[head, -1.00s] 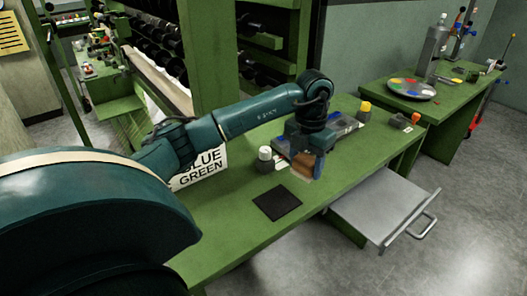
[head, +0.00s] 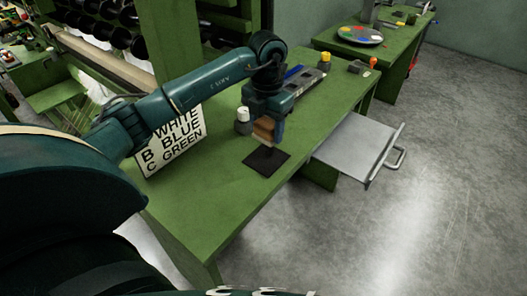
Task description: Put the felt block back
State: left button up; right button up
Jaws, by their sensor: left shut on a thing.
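My left gripper (head: 268,137) hangs over the green bench and is shut on a brown block (head: 263,129), which I take to be the felt block. The gripper hides part of it. The block is at the far edge of a dark square mat (head: 265,164) lying flat on the bench. I cannot tell whether its lower end touches the mat. A grey tray (head: 312,77) with a blue item lies behind the gripper. My right gripper is not in view.
On the green bench (head: 205,205) stand a white-capped jar (head: 243,114), a lettered sign (head: 172,143) and a yellow-topped container (head: 326,60). An open drawer (head: 350,143) juts out at right. The bench's near part is clear.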

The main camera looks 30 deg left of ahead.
aim_at(266, 158)
pick_arm(q)
notch_tip(266, 158, down, 3)
jog(key=shift+r, duration=0.1)
notch_tip(266, 158, down, 4)
jog(key=shift+r, duration=0.15)
jog(key=shift+f, duration=0.3)
jog(key=shift+f, duration=0.2)
jog(key=o, duration=1)
jog(key=shift+c, duration=0.2)
